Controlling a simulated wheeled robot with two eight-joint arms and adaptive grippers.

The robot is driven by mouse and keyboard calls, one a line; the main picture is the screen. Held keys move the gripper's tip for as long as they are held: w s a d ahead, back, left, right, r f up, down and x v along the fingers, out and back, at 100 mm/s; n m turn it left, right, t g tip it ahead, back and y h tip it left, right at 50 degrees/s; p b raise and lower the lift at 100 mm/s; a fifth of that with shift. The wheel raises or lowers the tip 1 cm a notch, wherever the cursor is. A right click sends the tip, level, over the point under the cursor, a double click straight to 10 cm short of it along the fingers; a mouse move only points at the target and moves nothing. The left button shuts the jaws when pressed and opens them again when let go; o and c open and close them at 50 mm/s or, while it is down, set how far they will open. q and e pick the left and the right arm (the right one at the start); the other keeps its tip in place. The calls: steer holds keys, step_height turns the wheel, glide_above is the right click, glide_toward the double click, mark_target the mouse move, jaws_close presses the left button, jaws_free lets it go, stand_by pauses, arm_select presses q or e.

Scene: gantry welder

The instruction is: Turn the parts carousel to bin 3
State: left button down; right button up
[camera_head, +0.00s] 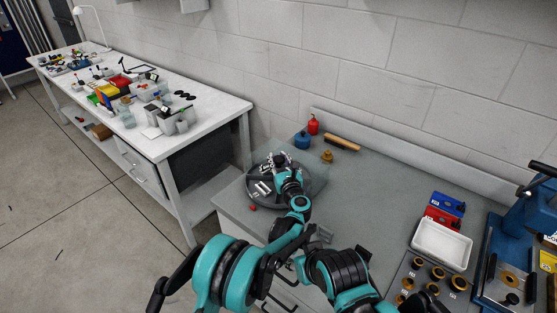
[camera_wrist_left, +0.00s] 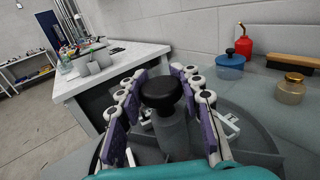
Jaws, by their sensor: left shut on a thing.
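The parts carousel is a round dark grey tray (camera_head: 319,190) on the near left of the grey bench. Light metal parts (camera_head: 262,188) lie in its left side. Its centre post has a black knob (camera_head: 280,159), which also shows large in the left wrist view (camera_wrist_left: 162,92). My left gripper (camera_head: 282,166) is shut on the knob's post, with fingers on both sides of it. In the left wrist view the gripper (camera_wrist_left: 163,110) hides part of the tray. I cannot read any bin numbers.
Behind the carousel stand a red bottle (camera_head: 313,125), a blue pot (camera_head: 302,141), a brass jar (camera_head: 327,156) and a wooden-backed brush (camera_head: 342,142). A white tray (camera_head: 441,245) and a blue press (camera_head: 530,225) are at right. The bench middle is clear.

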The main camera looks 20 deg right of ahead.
arm_select(q)
steer(key=shift+n+y, duration=0.3)
steer(key=shift+y, duration=0.2)
steer(key=c, duration=1)
jaws_free()
step_height(320, 180, up, 10)
steer(key=shift+r, duration=0.1)
